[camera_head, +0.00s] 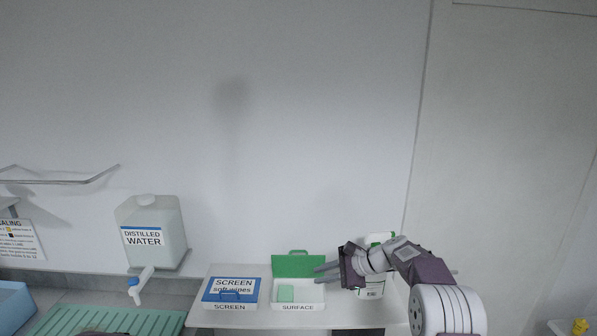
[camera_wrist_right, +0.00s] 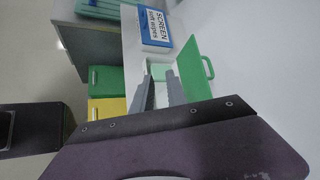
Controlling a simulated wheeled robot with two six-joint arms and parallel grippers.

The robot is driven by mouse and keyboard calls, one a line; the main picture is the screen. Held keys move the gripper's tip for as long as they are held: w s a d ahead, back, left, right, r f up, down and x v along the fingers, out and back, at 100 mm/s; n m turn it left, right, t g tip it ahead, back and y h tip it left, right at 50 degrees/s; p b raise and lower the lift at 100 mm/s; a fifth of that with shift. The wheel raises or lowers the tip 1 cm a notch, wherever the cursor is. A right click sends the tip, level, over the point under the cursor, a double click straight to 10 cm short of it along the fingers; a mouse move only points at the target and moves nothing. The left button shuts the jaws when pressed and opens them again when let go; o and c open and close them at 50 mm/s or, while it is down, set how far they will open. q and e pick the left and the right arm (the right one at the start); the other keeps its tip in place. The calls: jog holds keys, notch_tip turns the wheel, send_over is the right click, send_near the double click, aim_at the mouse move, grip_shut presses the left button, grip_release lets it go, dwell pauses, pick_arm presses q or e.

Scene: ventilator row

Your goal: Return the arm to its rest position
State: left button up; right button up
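My right arm (camera_head: 440,285) reaches in from the lower right of the head view. Its right gripper (camera_head: 318,273) points left, beside the open lid of the SURFACE box. In the right wrist view the two grey fingers of this gripper (camera_wrist_right: 159,76) stand apart with nothing held between them. The white SURFACE box (camera_head: 299,307) has its green lid (camera_head: 299,264) raised, and a pale green item (camera_head: 286,293) lies inside. My left gripper is not in view.
The blue-lidded SCREEN wipes box (camera_head: 231,290) sits left of the SURFACE box on the white shelf. A white container with a green top (camera_head: 374,292) stands partly behind my right gripper. A distilled water jug (camera_head: 152,237) with a tap stands farther left. A green ribbed tray (camera_head: 105,320) lies at lower left.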

jog(key=s+a+f+n+g+h+b, duration=0.1)
jog(key=s+f+n+h+b, duration=0.2)
jog(key=s+b, duration=0.7)
jog(key=s+d+f+n+g+h, duration=0.1)
jog(key=s+d+f+n+h, duration=0.1)
jog(key=s+d+f+n, duration=0.2)
jog(key=s+d+f+n+g+h+b, duration=0.1)
jog(key=s+d+f+n, duration=0.3)
jog(key=s+f, duration=0.4)
jog(key=s+d+f+n+h+b, duration=0.1)
jog(key=s+d+f+n+h, duration=0.2)
jog(key=s, duration=0.9)
notch_tip(320, 180, down, 4)
jog(key=shift+s+d+r+n+g, duration=0.2)
jog(key=shift+s+d+n+g, duration=0.2)
jog(key=shift+n, duration=0.1)
jog(key=shift+w, duration=0.1)
